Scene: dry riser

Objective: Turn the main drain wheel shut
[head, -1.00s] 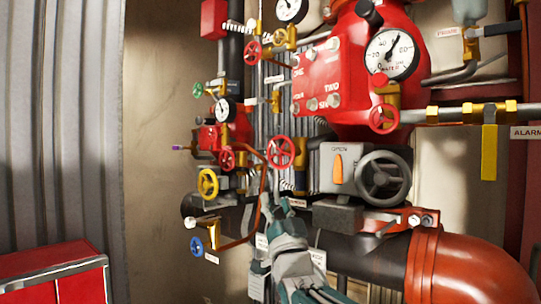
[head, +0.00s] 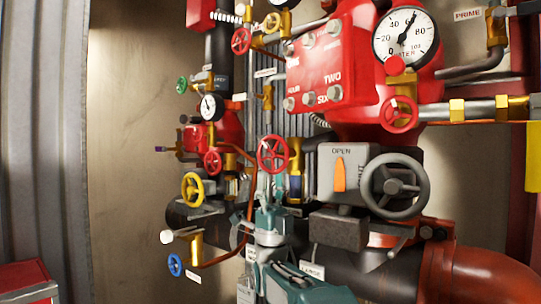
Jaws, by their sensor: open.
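No wheel carries a main drain label that I can read. A red handwheel (head: 273,154) on a brass valve (head: 296,170) is at the centre of the head view. My gripper (head: 270,192) is open and empty just below this wheel in the picture, its fingers pointing up. I cannot tell whether they touch it or how far in front they are.
A big red valve body (head: 330,60) with a gauge (head: 405,37) fills the upper right. A thin copper pipe (head: 228,255) curves left of my gripper. A dark thick pipe (head: 385,270) runs low behind my arm. A red cabinet (head: 25,285) stands at lower left.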

